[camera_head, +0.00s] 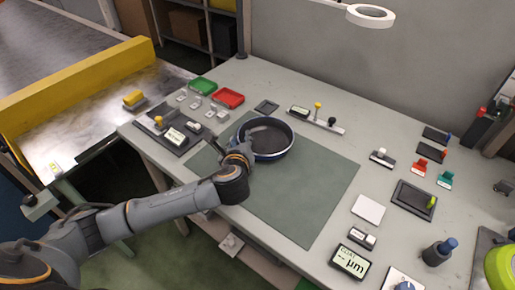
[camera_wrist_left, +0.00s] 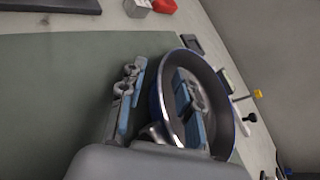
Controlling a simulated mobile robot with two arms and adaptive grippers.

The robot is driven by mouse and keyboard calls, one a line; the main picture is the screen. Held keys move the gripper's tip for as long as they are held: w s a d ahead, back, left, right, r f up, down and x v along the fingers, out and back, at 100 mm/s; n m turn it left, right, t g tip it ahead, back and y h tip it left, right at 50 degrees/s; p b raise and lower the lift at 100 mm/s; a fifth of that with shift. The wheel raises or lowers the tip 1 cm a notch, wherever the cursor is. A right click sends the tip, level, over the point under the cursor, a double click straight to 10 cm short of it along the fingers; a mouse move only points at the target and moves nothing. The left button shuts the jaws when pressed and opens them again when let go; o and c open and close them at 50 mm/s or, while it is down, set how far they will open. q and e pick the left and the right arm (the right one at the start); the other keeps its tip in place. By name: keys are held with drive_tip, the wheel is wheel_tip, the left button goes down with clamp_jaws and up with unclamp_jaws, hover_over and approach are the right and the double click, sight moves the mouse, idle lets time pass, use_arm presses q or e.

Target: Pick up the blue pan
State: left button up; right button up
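The blue pan (camera_head: 268,154) with a dark inside sits upright on the green mat (camera_head: 310,205). My left gripper (camera_head: 238,152) is at the pan's near left rim. In the left wrist view, the fingers of the left gripper (camera_wrist_left: 157,100) stand apart, one outside the pan and one over its inside, with the wall of the pan (camera_wrist_left: 207,68) between them. A gap shows between the outer finger and the pan, so the gripper is open. The pan's handle cannot be made out clearly. My right gripper is not in view.
Left of the mat are a gauge tray (camera_head: 172,138), a green tray (camera_head: 202,86) and a red tray (camera_head: 228,98). Several small tools stand on the right. The mat's front part is clear.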

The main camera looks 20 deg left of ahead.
use_arm(q)
drive_tip(key=shift+w+f, duration=0.1)
drive_tip(key=shift+w, duration=0.15)
clamp_jaws()
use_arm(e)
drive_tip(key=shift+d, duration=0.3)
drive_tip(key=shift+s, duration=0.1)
use_arm(q)
drive_tip(key=shift+r, duration=0.55)
wheel_tip(320, 180, up, 2)
drive_tip(key=shift+r, duration=0.25)
drive_tip(key=s+r, duration=0.1)
drive_tip(key=s+d+r, duration=0.1)
drive_tip(key=r, duration=0.1)
drive_tip(key=s+d+r+p, duration=0.1)
drive_tip(key=r, duration=0.1)
drive_tip(key=shift+s+d+r, duration=0.2)
drive_tip(key=shift+s+d, duration=0.05)
drive_tip(key=shift+s, duration=0.1)
drive_tip(key=w+d+v, duration=0.1)
drive_tip(key=d+v, duration=0.1)
drive_tip(key=v, duration=0.8)
drive_tip(key=shift+d+r, duration=0.15)
drive_tip(key=shift+r, duration=0.15)
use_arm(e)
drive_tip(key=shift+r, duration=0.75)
